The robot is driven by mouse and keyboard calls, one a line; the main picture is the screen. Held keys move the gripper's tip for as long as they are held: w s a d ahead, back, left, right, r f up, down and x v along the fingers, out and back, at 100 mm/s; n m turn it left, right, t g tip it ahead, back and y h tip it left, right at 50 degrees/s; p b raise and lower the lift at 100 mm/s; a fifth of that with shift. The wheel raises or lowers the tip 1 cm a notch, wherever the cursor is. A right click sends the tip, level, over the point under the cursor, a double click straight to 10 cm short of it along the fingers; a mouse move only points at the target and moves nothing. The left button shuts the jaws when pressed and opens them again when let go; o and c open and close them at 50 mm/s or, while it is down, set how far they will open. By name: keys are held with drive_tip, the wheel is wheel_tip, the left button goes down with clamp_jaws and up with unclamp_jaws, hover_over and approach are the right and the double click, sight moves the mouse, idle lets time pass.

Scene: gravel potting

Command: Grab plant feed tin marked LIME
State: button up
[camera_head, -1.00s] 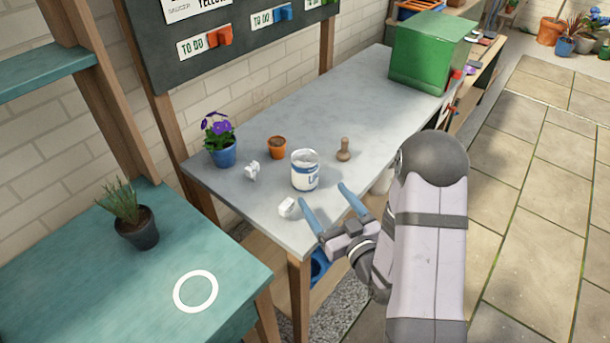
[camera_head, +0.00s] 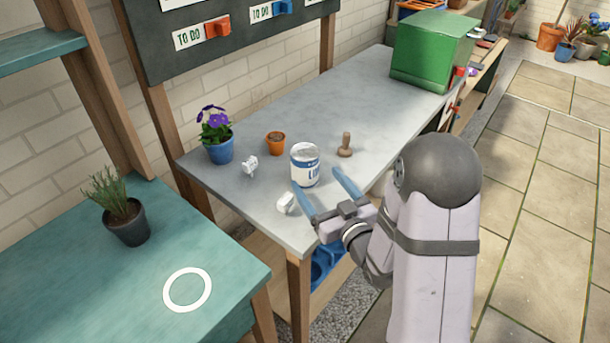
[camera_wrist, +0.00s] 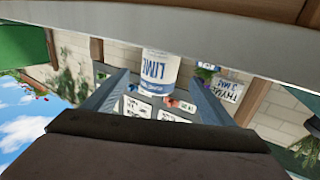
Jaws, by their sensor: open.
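The plant feed tin (camera_head: 305,165) is white with a blue band and a silvery top. It stands upright on the grey bench; part of its lettering shows in the head view. My gripper (camera_head: 317,179) is open at the near side of the tin, one finger toward each side. In the wrist view the tin shows between the fingertips (camera_wrist: 157,76). I cannot tell how far they reach around it, and no contact is clear.
A small white object (camera_head: 286,202) lies close to the left finger, another (camera_head: 250,165) farther left. A wooden stamp-like tool (camera_head: 345,145), terracotta pot (camera_head: 275,142) and purple-flowered plant in a blue pot (camera_head: 218,140) stand around the tin. A green box (camera_head: 430,55) is at the far end.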

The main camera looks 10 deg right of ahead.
sight(305, 163)
drive_tip(key=b, duration=0.4)
drive_tip(key=shift+w+a+f, duration=0.1)
drive_tip(key=shift+w+a, duration=0.05)
drive_tip(key=shift+w, duration=0.05)
drive_tip(key=shift+w+a+r, duration=0.2)
drive_tip(key=shift+w+r, duration=0.05)
drive_tip(key=shift+w, duration=0.3)
drive_tip(key=shift+p+x, duration=0.6)
drive_tip(key=shift+x, duration=2.6)
drive_tip(key=shift+d+f, duration=0.1)
drive_tip(key=shift+d, duration=0.05)
drive_tip(key=shift+c, duration=0.4)
drive_tip(key=c, duration=1.4)
drive_tip(key=shift+o, duration=0.2)
wheel_tip(305, 163, up, 10)
drive_tip(key=shift+r+p, duration=0.1)
drive_tip(key=shift+p, duration=0.5)
